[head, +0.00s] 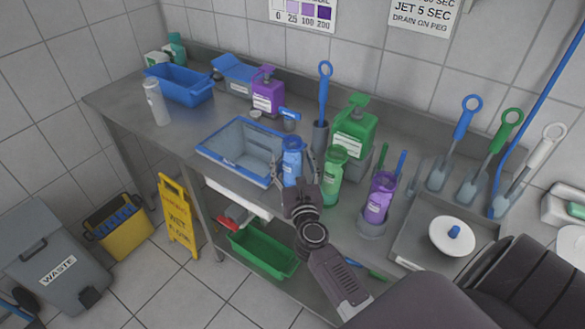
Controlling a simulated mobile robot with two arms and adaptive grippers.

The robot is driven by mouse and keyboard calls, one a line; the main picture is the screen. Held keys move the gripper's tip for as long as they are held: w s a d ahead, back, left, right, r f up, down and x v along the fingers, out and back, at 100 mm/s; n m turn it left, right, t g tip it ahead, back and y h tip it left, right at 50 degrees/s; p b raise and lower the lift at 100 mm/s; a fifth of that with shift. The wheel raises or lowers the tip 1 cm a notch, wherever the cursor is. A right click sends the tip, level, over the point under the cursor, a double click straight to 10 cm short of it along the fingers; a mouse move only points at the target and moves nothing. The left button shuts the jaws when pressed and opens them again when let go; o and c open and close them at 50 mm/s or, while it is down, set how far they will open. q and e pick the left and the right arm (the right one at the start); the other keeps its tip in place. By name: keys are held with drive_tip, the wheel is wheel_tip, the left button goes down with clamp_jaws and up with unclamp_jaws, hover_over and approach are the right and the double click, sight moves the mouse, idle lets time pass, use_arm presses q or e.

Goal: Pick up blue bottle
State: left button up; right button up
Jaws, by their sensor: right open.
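The blue bottle (291,158) stands upright on the steel bench, at the right edge of the sink basin. My right gripper (294,170) is open, with one finger on each side of the bottle's lower part. I cannot tell whether either finger touches it. The gripper's palm hides the bottle's base. My left gripper is not in view.
A green bottle (333,172) stands close on the right of the gripper, and a purple bottle (380,198) is further right. The blue-rimmed sink (240,150) is on the left. A green pump container (354,128) and a brush (323,95) stand behind.

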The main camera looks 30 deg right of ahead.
drive_tip(key=c, duration=1.4)
drive_tip(key=shift+r, duration=0.15)
